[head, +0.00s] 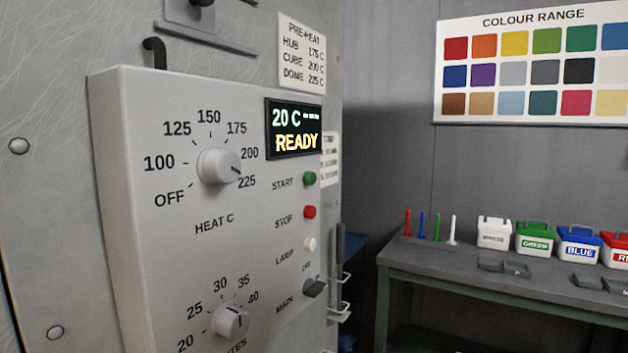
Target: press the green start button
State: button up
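The green start button (310,179) sits on the right side of the control panel (130,150), beside the word START. It is directly under the display (295,128), which reads 20 C and READY. The red stop button (310,212) is below it, and a white lamp button (309,244) is below that. The heat knob (219,167) is to the left, its pointer toward the 200 to 225 side. My gripper is not in view.
The main switch (314,288) and a minutes knob (230,321) are low on the panel. A pre-heat card (302,52) hangs above. At right, a workbench (450,268) holds several lidded tubs, including a green one (534,238). A colour chart (532,63) hangs behind.

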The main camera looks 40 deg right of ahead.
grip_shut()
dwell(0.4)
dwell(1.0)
